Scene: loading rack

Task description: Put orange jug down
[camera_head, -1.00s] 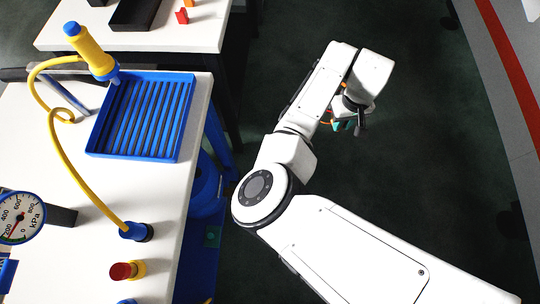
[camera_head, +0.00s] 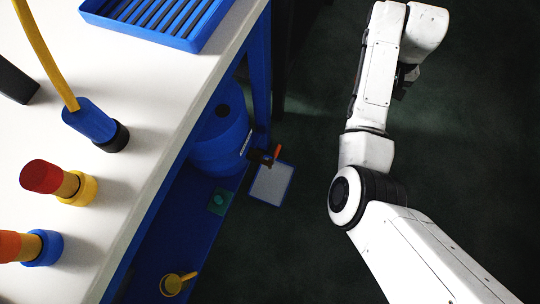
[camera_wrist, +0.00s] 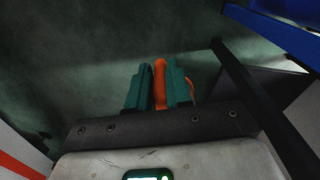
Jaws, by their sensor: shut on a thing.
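The orange jug (camera_wrist: 160,88) shows in the wrist view only as a narrow upright orange strip between the two teal fingers, with a bit of orange beside the right finger. The rest of it is hidden. My gripper (camera_wrist: 159,70) is shut on this orange part, over dark green floor. In the head view my gripper (camera_head: 404,80) is a small dark shape below the white wrist at the upper right, partly hidden. The jug cannot be made out there.
A white table (camera_head: 150,160) with a blue grooved tray (camera_head: 180,40) stands at left. Below it are a blue shelf (camera_head: 160,245), a blue drum (camera_head: 218,130) and a yellow round item (camera_head: 172,285). A pale blue-edged panel (camera_head: 271,184) lies beside the shelf. The floor around my arm looks clear.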

